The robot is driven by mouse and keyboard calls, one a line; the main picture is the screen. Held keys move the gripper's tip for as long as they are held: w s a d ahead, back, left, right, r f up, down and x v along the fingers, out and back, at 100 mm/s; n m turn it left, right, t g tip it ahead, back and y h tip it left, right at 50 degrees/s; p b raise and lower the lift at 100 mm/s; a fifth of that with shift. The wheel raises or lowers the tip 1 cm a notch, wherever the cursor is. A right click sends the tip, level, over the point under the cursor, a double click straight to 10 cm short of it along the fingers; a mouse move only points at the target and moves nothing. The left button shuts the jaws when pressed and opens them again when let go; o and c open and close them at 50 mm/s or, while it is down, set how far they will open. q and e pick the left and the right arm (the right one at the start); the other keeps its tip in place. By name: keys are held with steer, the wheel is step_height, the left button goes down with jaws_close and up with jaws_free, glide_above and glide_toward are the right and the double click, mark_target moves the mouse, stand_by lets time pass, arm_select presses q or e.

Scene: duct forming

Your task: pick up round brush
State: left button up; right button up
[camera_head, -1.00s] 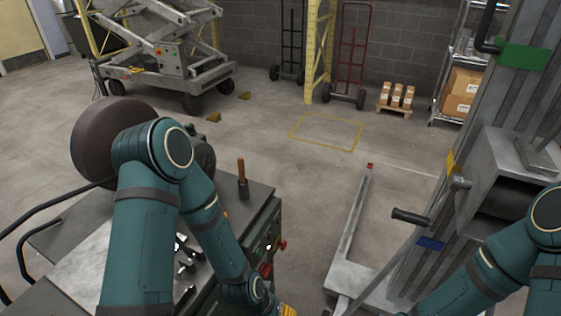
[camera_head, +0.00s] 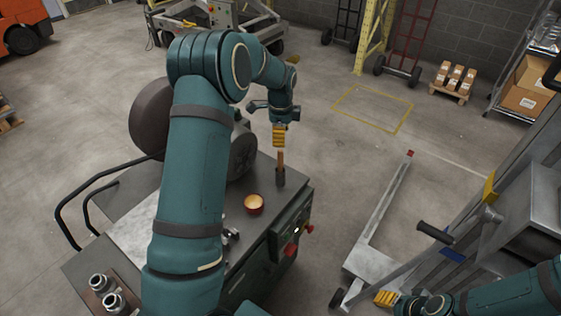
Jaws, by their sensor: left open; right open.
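The round brush (camera_head: 281,169) stands upright on the far right corner of the machine top (camera_head: 262,234), its wooden handle pointing up and its dark part at the bottom. My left gripper (camera_head: 279,144), with yellow finger pads, is open and points down just above the handle's top. Whether the pads overlap the handle's tip is hard to tell. My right gripper (camera_head: 386,298) is open and low at the bottom right, beside the grey lift's base, far from the brush.
An orange-red bowl (camera_head: 254,205) sits on the machine top near the brush. Metal fittings (camera_head: 106,292) lie at its front left. A dark round drum (camera_head: 153,118) stands behind my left arm. The lift's leg (camera_head: 389,205) runs along the floor to the right.

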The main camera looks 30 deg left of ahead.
mark_target(281, 152)
arm_select(q)
steer(key=f, duration=0.8)
steer(key=shift+w+a+f, duration=0.1)
steer(key=shift+w+a, duration=0.1)
steer(key=shift+w, duration=0.05)
steer(key=shift+w+a+f, duration=0.15)
steer(key=shift+f, duration=1.2)
steer(key=shift+w+a+f, duration=0.1)
steer(key=shift+f, duration=1.25)
jaws_close()
